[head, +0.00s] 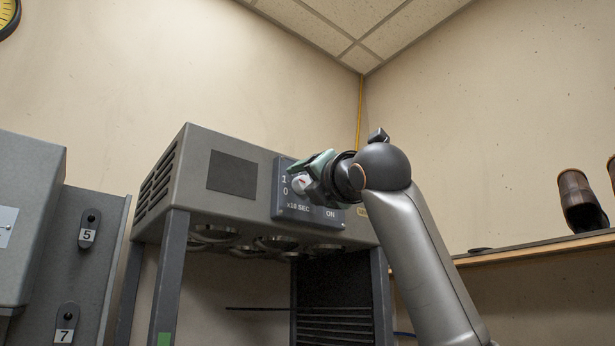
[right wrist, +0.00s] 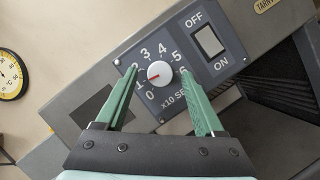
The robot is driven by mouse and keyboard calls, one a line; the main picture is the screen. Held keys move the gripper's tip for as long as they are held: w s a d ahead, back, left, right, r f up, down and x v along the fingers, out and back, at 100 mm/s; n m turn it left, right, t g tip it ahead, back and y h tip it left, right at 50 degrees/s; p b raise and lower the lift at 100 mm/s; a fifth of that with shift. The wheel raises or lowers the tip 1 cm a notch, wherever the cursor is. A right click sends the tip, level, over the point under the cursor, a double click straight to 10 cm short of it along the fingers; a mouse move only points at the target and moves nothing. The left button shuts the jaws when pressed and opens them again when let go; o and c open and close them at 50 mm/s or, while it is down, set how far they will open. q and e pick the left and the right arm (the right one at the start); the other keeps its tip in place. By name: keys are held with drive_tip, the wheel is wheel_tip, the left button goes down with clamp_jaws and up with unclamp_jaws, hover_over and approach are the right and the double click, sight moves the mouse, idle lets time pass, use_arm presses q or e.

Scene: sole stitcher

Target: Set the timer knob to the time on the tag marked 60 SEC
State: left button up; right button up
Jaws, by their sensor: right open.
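The timer knob (right wrist: 160,73) is white with a red pointer mark, on a dark dial panel (right wrist: 150,100) marked x10 SEC. Its red mark points left, toward the low numbers near 1. The knob also shows in the head view (head: 301,184), partly behind my gripper. My right gripper (right wrist: 161,71) is open, with its green fingers on either side of the knob; I cannot tell if they touch it. It also shows in the head view (head: 312,171). No 60 SEC tag is visible. My left gripper is out of view.
A white rocker switch (right wrist: 209,41) marked OFF and ON sits right of the knob. The panel is on a grey machine (head: 190,185) on legs. A grey cabinet (head: 100,245) with levers tagged 5 and 7 stands left. A shelf (head: 540,249) with boots is at right.

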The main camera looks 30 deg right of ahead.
clamp_jaws()
idle(0.7)
